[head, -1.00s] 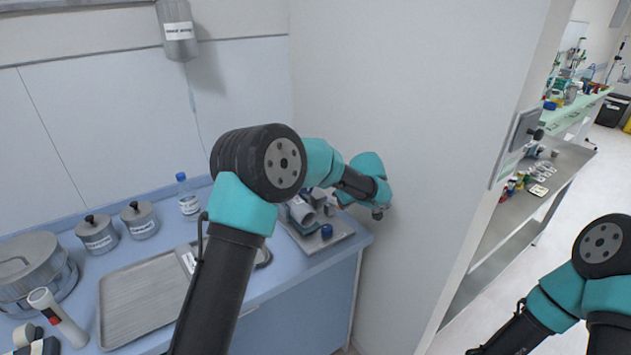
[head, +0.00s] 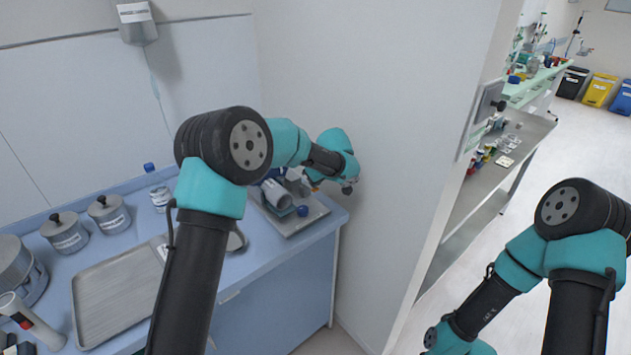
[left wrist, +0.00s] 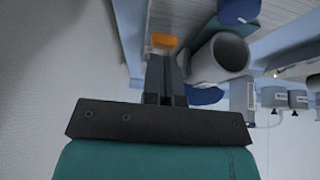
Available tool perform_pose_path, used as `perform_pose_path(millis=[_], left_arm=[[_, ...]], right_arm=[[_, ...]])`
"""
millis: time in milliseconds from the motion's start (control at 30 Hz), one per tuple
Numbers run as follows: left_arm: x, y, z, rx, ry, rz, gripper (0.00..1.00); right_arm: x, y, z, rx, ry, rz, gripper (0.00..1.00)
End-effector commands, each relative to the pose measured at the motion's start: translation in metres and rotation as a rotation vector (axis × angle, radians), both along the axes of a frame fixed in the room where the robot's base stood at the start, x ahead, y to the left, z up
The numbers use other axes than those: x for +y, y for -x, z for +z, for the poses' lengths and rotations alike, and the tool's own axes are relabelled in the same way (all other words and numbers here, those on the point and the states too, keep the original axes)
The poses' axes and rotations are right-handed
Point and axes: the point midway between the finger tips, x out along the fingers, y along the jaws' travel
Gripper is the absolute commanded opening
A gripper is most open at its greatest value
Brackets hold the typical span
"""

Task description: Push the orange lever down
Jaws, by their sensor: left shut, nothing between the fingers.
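The orange lever (left wrist: 164,41) shows in the left wrist view, just beyond the tips of my left gripper (left wrist: 165,62). The gripper is shut and empty. Its tips overlap the lever's near edge in this view; I cannot tell whether they touch. In the head view a small orange bit (head: 314,184) shows under my left wrist, beside a device with a grey cylinder (head: 279,194) and a blue knob (head: 302,211). My left fingers are mostly hidden there. My right arm is at the lower right, its gripper out of view.
The device sits on a metal plate at the right end of the blue counter, close to the wall. A metal tray (head: 100,306), lidded canisters (head: 109,214) and a bottle (head: 159,197) stand to the left. A wall edge separates a steel side table (head: 500,168).

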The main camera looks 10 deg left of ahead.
Motion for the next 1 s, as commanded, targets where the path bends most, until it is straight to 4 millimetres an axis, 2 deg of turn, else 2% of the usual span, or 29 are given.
perform_pose_path(millis=[267, 467, 800, 1000], left_arm=[[0.002, -0.001, 0.011, -0.002, 0.000, 0.000, 0.00], [0.009, -0.004, 0.040, -0.004, 0.001, 0.007, 0.00], [-0.021, 0.021, 0.093, -0.003, 0.001, 0.003, 0.00], [-0.033, 0.031, 0.115, -0.001, 0.000, 0.004, 0.00]], right_arm=[[0.000, 0.000, 0.000, 0.000, 0.000, 0.000, 0.43], [0.000, 0.000, 0.000, 0.000, 0.000, 0.000, 0.43], [0.000, 0.000, 0.000, 0.000, 0.000, 0.000, 0.43], [0.000, 0.000, 0.000, 0.000, 0.000, 0.000, 0.43]])
